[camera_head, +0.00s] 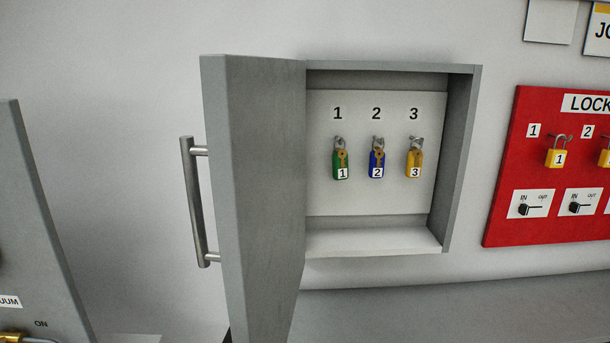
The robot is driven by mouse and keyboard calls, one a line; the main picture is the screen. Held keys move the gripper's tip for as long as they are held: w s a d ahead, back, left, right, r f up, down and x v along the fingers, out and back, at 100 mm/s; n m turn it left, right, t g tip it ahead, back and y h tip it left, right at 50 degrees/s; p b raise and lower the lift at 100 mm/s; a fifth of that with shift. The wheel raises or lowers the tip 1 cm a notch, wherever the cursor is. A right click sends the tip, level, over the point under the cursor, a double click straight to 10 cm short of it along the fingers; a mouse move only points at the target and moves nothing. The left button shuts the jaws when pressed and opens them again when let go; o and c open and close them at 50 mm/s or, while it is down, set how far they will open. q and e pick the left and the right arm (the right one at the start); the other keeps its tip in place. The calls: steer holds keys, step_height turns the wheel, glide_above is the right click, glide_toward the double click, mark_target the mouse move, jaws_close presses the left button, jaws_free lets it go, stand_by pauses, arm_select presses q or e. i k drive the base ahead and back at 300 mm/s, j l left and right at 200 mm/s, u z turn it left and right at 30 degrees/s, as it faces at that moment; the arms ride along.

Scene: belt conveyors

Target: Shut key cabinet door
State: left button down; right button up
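The grey key cabinet (462,160) is mounted on the wall. Its door (265,190) stands wide open, swung out toward me from the cabinet's left side. A metal bar handle (194,202) is on the door's outer face, at the left in the view. Inside, green (340,166), blue (376,166) and yellow (414,165) tagged padlocks with keys hang on hooks under the numbers 1, 2 and 3. Neither of my grippers is in view.
A red lockout board (505,195) with yellow padlocks (558,155) and switches hangs to the right. A grey panel (35,230) stands at the left edge. A grey surface (450,305) runs below the cabinet. The wall left of the door is bare.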

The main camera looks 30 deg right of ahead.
mark_target(254, 107)
steer(key=k+z, duration=0.35)
steer(key=k+l+z, duration=0.15)
steer(key=z, duration=0.2)
steer(key=j+z, duration=0.4)
steer(key=k+j+z, duration=0.1)
steer(key=j+z, duration=0.35)
steer(key=k+j+z, duration=0.15)
steer(key=j+z, duration=0.25)
steer(key=k+j, duration=0.15)
steer(key=j, duration=0.25)
steer(key=k+j, duration=0.15)
steer(key=j, duration=0.25)
steer(key=k+j, duration=0.15)
steer(key=j, duration=0.25)
steer(key=k+j+z, duration=0.2)
steer(key=k, duration=0.15)
